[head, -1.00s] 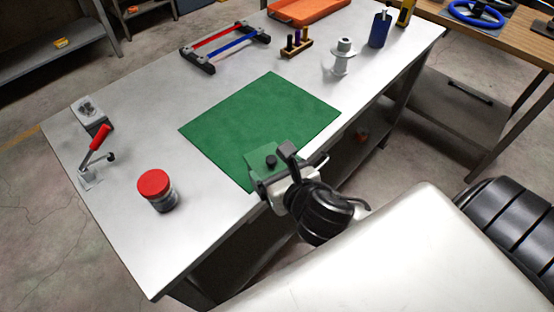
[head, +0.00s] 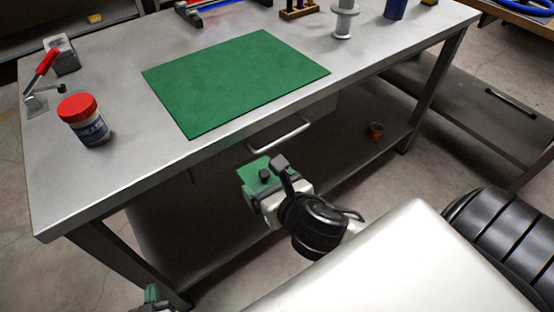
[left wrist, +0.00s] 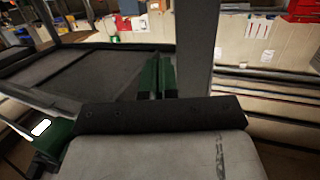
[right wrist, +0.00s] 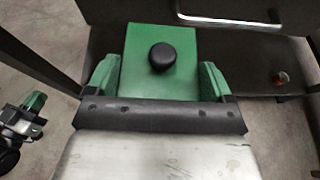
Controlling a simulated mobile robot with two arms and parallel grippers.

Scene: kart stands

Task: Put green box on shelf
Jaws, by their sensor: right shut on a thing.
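The green box (head: 254,173), with a black knob on top, is held by my right gripper (head: 268,180) in front of the workbench's front edge. In the right wrist view the box (right wrist: 138,60) sits between the two green fingers of that gripper (right wrist: 158,80). The grey lower shelf (head: 341,151) runs under the workbench, behind and below the box; it also shows in the right wrist view (right wrist: 245,75). My left gripper (head: 150,293) is at the lower left in the head view. Its fingers are together and empty in the left wrist view (left wrist: 157,78).
The workbench top (head: 120,175) carries a green mat (head: 235,80), a red-lidded jar (head: 86,120) and a red-handled clamp (head: 42,75). A drawer handle (head: 278,135) juts out above the shelf. A small orange-brown item (head: 376,130) sits on the shelf's right part.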

